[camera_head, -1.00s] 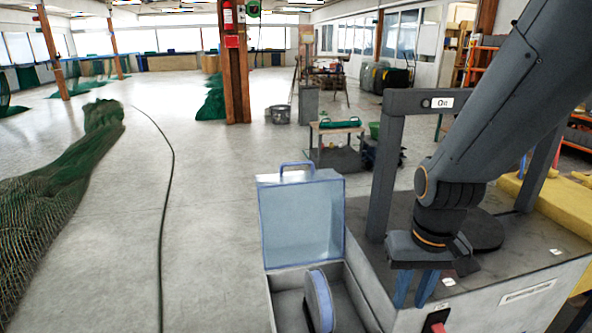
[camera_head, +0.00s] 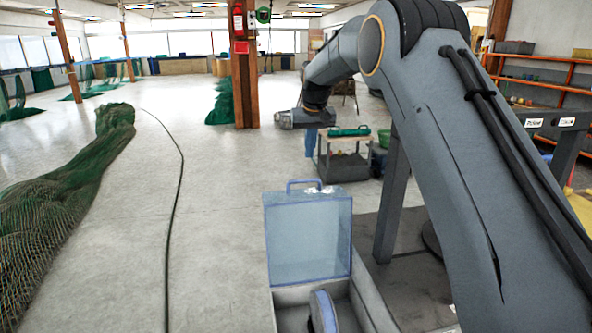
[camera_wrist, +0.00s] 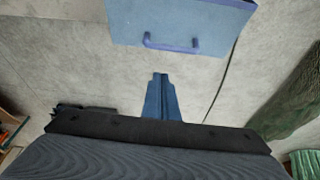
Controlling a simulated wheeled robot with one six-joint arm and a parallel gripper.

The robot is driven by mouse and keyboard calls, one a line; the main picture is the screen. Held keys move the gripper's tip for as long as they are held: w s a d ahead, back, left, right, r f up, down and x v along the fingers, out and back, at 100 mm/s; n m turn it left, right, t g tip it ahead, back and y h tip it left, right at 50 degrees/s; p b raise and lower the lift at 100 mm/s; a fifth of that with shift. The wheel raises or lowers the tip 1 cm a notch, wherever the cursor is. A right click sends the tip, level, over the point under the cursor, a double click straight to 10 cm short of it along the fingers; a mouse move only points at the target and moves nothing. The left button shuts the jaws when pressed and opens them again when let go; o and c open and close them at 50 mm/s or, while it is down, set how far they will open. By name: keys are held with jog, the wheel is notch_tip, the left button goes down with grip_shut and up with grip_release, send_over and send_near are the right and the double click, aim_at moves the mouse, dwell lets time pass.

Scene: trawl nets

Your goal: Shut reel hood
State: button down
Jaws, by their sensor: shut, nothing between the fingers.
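The reel hood (camera_head: 308,238) is a translucent blue panel standing open, upright at the far edge of a grey box (camera_head: 366,300). Its blue handle (camera_head: 305,184) is on its top edge. A blue-rimmed reel (camera_head: 323,312) sits in the box, partly cut off by the frame. My gripper (camera_head: 311,153) is above and beyond the hood, with its blue fingers pointing down. In the wrist view my fingers (camera_wrist: 160,78) are shut and empty. The hood (camera_wrist: 180,20) and its handle (camera_wrist: 172,45) are ahead of the fingertips, apart from them.
My arm covers much of the right side of the head view. A low trolley (camera_head: 343,165) stands behind the box. A green net (camera_head: 60,215) and a dark cable (camera_head: 176,210) lie on the floor at left. The floor between cable and box is clear.

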jog(key=w+a, duration=0.1)
jog(key=w, duration=0.1)
jog(key=p, duration=0.6)
send_over(303, 190)
jog(key=shift+f, duration=4.3)
jog(key=shift+w, duration=0.1)
